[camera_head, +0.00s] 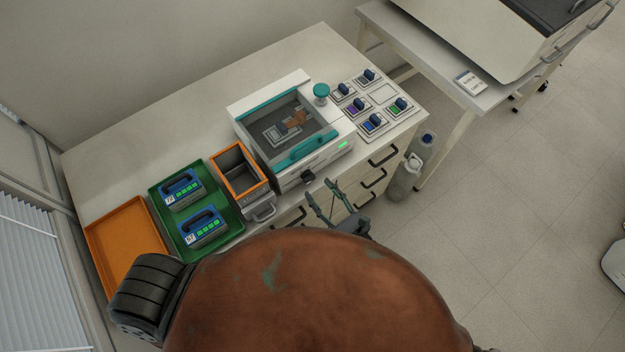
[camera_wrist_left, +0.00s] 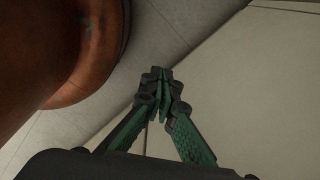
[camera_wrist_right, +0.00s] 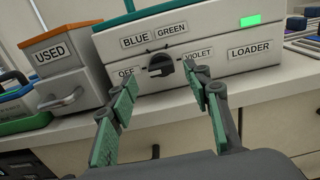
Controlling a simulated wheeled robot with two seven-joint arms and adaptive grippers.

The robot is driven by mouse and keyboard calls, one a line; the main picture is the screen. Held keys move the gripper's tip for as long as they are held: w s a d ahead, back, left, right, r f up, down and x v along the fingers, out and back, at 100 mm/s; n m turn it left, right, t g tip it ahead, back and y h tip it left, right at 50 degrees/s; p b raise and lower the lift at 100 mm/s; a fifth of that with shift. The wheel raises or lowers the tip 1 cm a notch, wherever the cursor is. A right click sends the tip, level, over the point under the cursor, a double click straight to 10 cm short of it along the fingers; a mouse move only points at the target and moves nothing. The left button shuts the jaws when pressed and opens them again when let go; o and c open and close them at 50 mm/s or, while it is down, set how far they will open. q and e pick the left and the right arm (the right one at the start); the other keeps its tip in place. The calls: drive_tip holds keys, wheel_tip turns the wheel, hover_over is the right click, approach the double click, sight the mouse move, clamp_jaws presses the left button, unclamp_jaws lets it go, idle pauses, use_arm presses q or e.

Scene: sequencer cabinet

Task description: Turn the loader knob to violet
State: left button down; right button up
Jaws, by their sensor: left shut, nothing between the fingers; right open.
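The loader (camera_head: 315,165) is a white box with a teal-framed window on the bench. Its black knob (camera_wrist_right: 160,66) is on the front face in the right wrist view, with OFF at left, BLUE and GREEN above and VIOLET at right. I cannot tell surely which label it points to. The knob also shows small in the head view (camera_head: 308,176). My right gripper (camera_wrist_right: 165,90) is open and empty in front of the knob, its fingers apart below and either side of it; the head view shows it too (camera_head: 320,192). My left gripper (camera_wrist_left: 160,82) is shut and empty, away from the bench top.
Left of the loader stand an orange-rimmed USED bin (camera_head: 262,187), a green tray (camera_head: 223,228) with two blue cartridges, and an orange tray (camera_head: 128,235). Right of it are square pads with coloured blocks (camera_head: 372,124). Drawer handles (camera_head: 384,156) stick out below the bench edge.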

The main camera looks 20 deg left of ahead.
sight(311, 180)
drive_tip(key=x, duration=0.3)
drive_tip(key=shift+w+a, duration=0.55)
drive_tip(key=shift+a, duration=0.05)
drive_tip(key=c, duration=0.6)
use_arm(q)
drive_tip(key=shift+w+r, duration=0.4)
drive_tip(key=shift+w, duration=0.25)
use_arm(e)
drive_tip(key=c, duration=0.6)
